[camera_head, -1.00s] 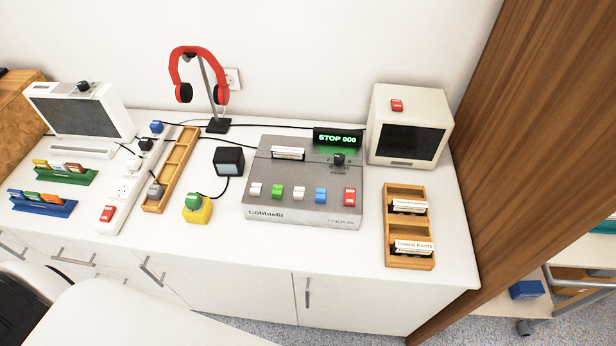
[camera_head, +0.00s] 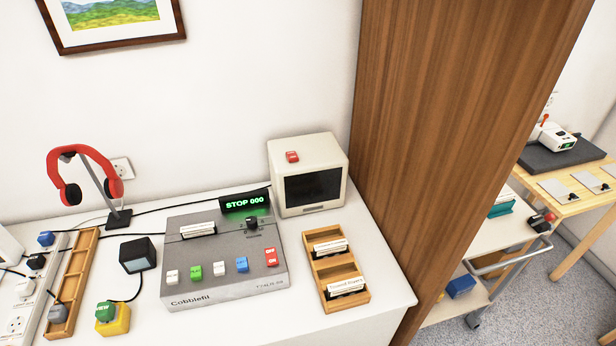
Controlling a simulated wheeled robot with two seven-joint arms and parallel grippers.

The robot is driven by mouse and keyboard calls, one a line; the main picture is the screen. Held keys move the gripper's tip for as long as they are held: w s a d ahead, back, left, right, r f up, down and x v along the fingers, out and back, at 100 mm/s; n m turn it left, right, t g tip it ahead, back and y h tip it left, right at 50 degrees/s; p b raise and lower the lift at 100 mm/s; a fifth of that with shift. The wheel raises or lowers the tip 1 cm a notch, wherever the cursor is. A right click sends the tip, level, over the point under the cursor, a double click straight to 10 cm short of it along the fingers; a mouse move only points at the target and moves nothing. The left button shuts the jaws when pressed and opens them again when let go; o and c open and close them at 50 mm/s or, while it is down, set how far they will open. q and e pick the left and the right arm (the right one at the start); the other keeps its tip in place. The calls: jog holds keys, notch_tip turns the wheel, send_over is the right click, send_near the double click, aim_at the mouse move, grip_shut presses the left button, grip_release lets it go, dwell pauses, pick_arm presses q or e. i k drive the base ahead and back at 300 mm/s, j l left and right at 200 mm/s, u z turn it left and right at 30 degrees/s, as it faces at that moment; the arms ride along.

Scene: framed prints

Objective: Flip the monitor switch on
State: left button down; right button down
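The monitor (camera_head: 309,175) is a cream box with a dark screen at the back right of the white counter. Its screen is black. A small red switch (camera_head: 292,157) sits on top of the monitor, near its left side; its lettering is too small to read. Neither of my grippers shows in the head view.
A grey Cobblefil console (camera_head: 223,290) with coloured keys and a green "STOP 000" display stands left of the monitor. A wooden tray (camera_head: 327,272) with cards lies in front of it. A tall wooden panel (camera_head: 445,120) rises just right. Red headphones (camera_head: 85,170) hang at left.

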aim_at(291, 157)
jog(key=l, duration=2.4)
jog(key=i, duration=0.05)
